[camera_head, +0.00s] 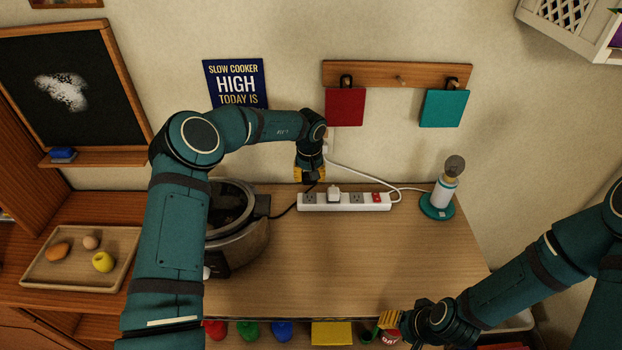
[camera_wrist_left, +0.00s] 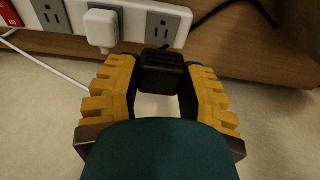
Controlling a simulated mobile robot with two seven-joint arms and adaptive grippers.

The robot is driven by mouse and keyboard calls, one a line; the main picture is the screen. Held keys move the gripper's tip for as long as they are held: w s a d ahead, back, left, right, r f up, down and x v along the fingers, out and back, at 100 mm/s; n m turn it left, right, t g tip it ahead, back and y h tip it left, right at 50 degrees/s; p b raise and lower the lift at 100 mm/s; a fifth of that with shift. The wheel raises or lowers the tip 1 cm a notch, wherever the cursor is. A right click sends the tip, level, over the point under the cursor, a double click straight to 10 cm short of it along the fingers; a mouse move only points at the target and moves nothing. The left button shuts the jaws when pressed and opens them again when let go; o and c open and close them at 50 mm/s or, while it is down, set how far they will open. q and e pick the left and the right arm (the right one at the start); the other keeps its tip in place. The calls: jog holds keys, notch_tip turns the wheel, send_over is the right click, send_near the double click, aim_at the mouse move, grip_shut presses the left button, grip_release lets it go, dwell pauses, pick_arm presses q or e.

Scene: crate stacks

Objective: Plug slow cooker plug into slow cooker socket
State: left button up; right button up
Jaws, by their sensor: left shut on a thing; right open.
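My left gripper (camera_head: 309,175) is shut on the black slow cooker plug (camera_wrist_left: 163,75), with a yellow finger on either side of it. It holds the plug over the left end of the white power strip (camera_head: 345,207) on the table. In the left wrist view the plug is close to an open outlet (camera_wrist_left: 162,29); I cannot tell whether it touches. A black cord runs from the slow cooker (camera_head: 240,245) towards the plug. The cooker is partly hidden by my left arm. My right gripper (camera_head: 388,320) is open and empty at the table's front edge.
A white plug (camera_head: 334,193) sits in the strip beside that outlet, and another free outlet (camera_head: 357,198) and a red switch (camera_head: 377,197) lie further right. A lamp (camera_head: 443,192) stands at the right. The table's front middle is clear. A tray (camera_head: 35,280) stands at the left.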

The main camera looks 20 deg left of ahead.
aim_at(310, 197)
pick_arm(q)
jog(key=shift+f, duration=0.2)
dwell(0.3)
jog(key=shift+f, duration=1.45)
notch_tip(310, 197, down, 3)
jog(key=b, duration=0.3)
jog(key=shift+r, duration=0.2)
jog(key=shift+r+p, duration=0.1)
jog(key=shift+p, duration=0.85)
jog(key=shift+p, duration=0.3)
jog(key=shift+p, duration=0.3)
dwell(0.7)
jog(key=shift+f, duration=0.7)
dwell(0.4)
jog(key=o, duration=1.1)
